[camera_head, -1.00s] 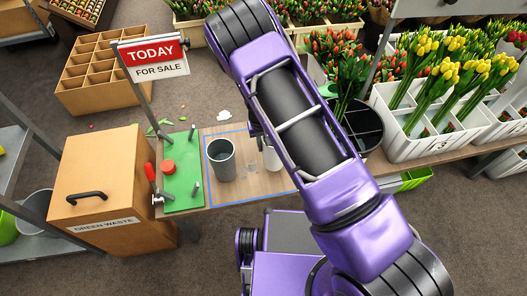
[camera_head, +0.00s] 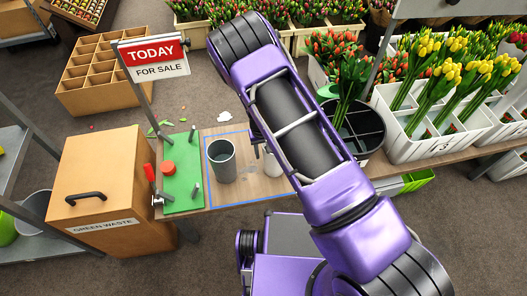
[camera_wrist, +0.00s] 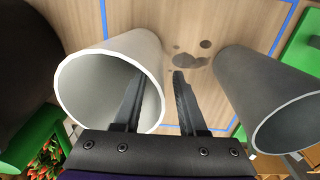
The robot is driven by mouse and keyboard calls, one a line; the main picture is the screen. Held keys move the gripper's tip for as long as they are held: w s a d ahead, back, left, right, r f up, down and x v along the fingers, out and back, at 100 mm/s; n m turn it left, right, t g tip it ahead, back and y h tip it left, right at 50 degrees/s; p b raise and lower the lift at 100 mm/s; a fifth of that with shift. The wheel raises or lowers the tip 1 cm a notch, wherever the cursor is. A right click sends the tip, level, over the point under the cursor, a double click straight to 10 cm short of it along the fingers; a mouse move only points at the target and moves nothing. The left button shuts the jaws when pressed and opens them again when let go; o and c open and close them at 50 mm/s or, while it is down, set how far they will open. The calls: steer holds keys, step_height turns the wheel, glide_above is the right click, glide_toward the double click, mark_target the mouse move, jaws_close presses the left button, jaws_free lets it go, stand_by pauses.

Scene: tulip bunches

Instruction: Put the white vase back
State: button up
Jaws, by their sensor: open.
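The white vase (camera_wrist: 151,55) stands inside the blue outline on the wooden table, its round mouth facing the camera in the wrist view. In the head view only a sliver of the white vase (camera_head: 272,164) shows beside my arm, which hides the rest. My gripper (camera_wrist: 158,74) is open. In the wrist view its left finger overlaps the vase's mouth and its right finger lies just right of the vase's wall. I cannot tell whether the left finger is inside the mouth or above it.
A grey vase (camera_head: 222,161) stands left of the white one, also inside the blue outline; it shows at right in the wrist view (camera_wrist: 259,82). A green board (camera_head: 183,185) lies further left. A black bucket (camera_head: 365,128) stands right of my arm. Dark spots (camera_wrist: 190,58) mark the wood between the vases.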

steer(key=shift+r, duration=0.1)
steer(key=r, duration=0.4)
steer(key=r+p, duration=0.1)
steer(key=r, duration=0.3)
steer(key=r+p, duration=0.1)
steer(key=r, duration=0.2)
steer(key=shift+s+a+r, duration=0.15)
steer(key=shift+a+r, duration=0.1)
steer(key=shift+r, duration=0.3)
